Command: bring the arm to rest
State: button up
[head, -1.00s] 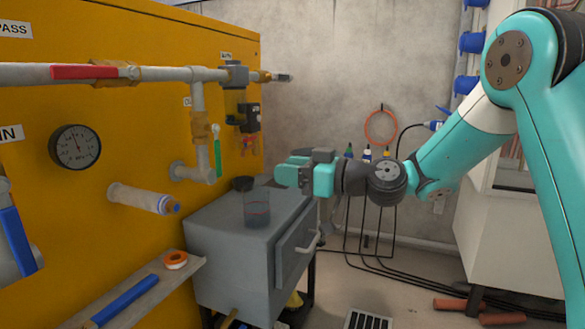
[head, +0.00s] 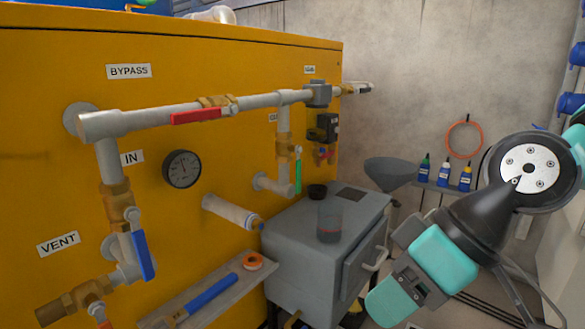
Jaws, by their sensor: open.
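My gripper (head: 396,297) is at the lower right of the head view, at the end of my teal and black arm. It points down and to the left, in front of the right side of the grey cabinet (head: 298,252). Nothing shows between its fingers, and the jaws are apart. It appears clear of the cabinet, though the depth between them is hard to judge.
A yellow panel with pipes, a red-handled valve (head: 197,115), a blue-handled valve (head: 143,256) and a gauge (head: 182,169) fills the left. A clear cup (head: 330,222) stands on the cabinet. A shelf (head: 190,292) holds a blue-handled tool and an orange roll (head: 253,261). Bottles (head: 444,173) stand behind.

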jog(key=s+d+r+m+g+h+p, duration=0.1)
jog(key=s+d+m+h+p, duration=0.1)
jog(key=s+d, duration=0.35)
notch_tip(320, 180, up, 38)
jog(key=a+p, duration=0.2)
jog(key=p, duration=3.5)
jog(key=shift+s+f, duration=0.2)
jog(key=shift+a, duration=0.1)
